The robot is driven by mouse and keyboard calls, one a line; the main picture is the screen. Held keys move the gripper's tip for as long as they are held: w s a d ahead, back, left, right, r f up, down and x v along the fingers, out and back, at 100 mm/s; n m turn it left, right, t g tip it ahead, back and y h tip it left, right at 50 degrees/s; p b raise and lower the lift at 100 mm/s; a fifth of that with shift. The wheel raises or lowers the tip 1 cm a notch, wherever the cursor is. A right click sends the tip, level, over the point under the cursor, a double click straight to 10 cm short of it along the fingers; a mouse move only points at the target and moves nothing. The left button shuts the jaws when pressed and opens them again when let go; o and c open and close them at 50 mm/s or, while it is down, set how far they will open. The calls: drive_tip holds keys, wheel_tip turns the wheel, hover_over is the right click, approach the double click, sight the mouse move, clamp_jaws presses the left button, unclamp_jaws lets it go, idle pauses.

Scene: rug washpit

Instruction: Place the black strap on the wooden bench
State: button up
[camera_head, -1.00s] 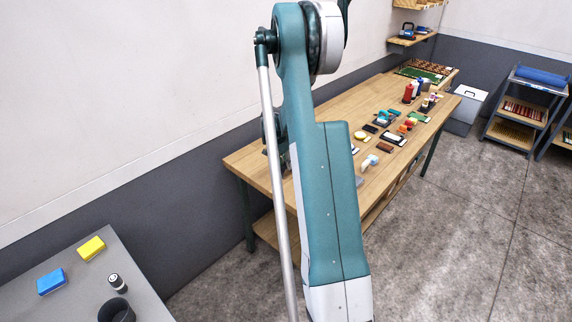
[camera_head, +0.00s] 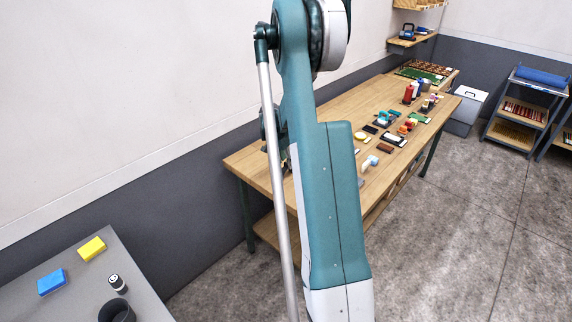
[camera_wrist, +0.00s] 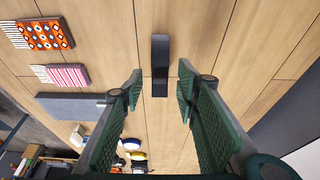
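My gripper (camera_wrist: 160,85) is open in the wrist view, its two green fingers pointing at a wooden surface. A short black strap-like bar (camera_wrist: 160,64) lies between the finger lines, with a gap on both sides. It appears to rest on the wood; I cannot tell its height relative to the fingertips. The wooden bench (camera_head: 252,172) stands along the wall in the head view, where my arm hides part of it and my gripper does not show clearly.
Patterned samples (camera_wrist: 45,33) and a long grey bar (camera_wrist: 70,104) lie left in the wrist view. Several tools and bottles (camera_head: 408,93) crowd the bench's far half. A grey table (camera_head: 75,285) holds a yellow block (camera_head: 91,248) and a blue block (camera_head: 51,281).

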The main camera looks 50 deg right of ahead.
sight(281, 174)
drive_tip(key=v, duration=0.9)
drive_tip(key=shift+r, duration=0.3)
drive_tip(key=shift+a, duration=0.15)
idle(0.3)
drive_tip(key=s+a+r+n+t, duration=0.1)
drive_tip(key=s+a+r+n, duration=0.15)
drive_tip(key=a+r, duration=0.55)
drive_tip(key=s+a+r+n+t, duration=0.1)
drive_tip(key=s+a+r+n, duration=0.2)
drive_tip(key=a, duration=1)
drive_tip(key=s+a+r+n+t, duration=0.1)
drive_tip(key=a+r+n+t, duration=0.15)
drive_tip(key=a+r, duration=0.6)
drive_tip(key=s+a+f+n+t+y, duration=0.1)
drive_tip(key=s+a+n, duration=0.4)
drive_tip(key=s+a, duration=0.5)
drive_tip(key=s+a+f+n+t+y, duration=0.1)
drive_tip(key=s+a+n, duration=0.4)
drive_tip(key=s+a, duration=0.6)
drive_tip(key=a+y, duration=0.1)
drive_tip(key=a, duration=0.4)
drive_tip(key=shift+t, duration=0.35)
